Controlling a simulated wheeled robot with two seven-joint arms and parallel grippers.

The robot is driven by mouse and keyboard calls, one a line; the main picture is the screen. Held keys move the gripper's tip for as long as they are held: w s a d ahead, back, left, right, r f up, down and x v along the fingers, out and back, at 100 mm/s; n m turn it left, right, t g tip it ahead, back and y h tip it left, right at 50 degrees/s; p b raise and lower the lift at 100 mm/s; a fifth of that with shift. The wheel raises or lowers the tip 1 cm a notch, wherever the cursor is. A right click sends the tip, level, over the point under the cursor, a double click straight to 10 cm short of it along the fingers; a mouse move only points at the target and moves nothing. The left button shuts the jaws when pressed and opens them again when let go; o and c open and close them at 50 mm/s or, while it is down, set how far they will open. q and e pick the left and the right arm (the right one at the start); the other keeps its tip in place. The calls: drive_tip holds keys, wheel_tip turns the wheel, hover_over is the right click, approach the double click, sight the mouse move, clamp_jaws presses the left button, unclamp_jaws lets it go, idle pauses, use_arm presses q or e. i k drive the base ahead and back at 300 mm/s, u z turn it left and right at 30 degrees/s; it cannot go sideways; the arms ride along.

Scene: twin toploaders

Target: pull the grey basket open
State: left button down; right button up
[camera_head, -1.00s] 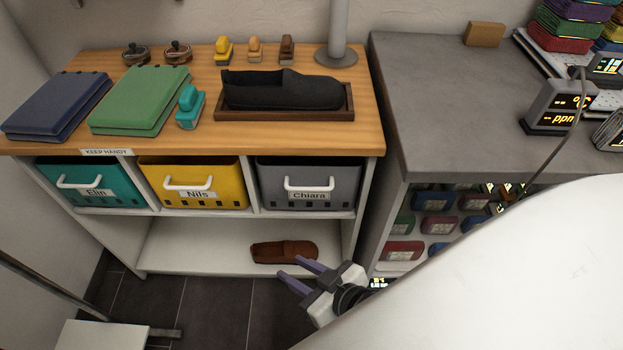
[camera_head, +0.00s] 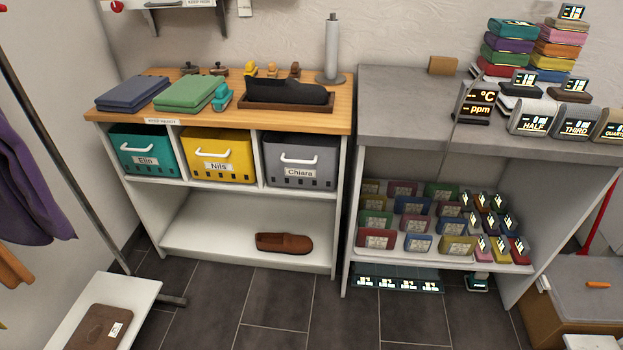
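The grey basket (camera_head: 301,163) sits in the right cubby of the wooden-topped shelf unit. It has a white handle on its front and a label reading "Chiara". Its front is about level with the neighbouring baskets, so it looks pushed in. The yellow basket (camera_head: 218,155) labelled "Nils" is to its left, and the teal basket (camera_head: 147,151) labelled "Elin" is at the far left. Neither of my grippers shows in the head view now.
A brown shoe (camera_head: 284,243) lies on the lower shelf under the grey basket. A grey counter (camera_head: 430,105) with filled shelves stands close on the right. A white bench (camera_head: 119,300) is at the lower left. The dark tiled floor (camera_head: 275,312) in front is clear.

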sight(307, 142)
drive_tip(key=u, duration=0.7)
drive_tip(key=i, duration=0.8)
drive_tip(key=u, duration=0.4)
drive_tip(key=i, duration=0.9)
drive_tip(key=z, duration=1)
drive_tip(key=i, duration=0.5)
drive_tip(key=u, duration=0.4)
drive_tip(key=k, duration=0.75)
drive_tip(key=z, duration=1.15)
drive_tip(key=i, duration=0.4)
drive_tip(key=u, duration=0.05)
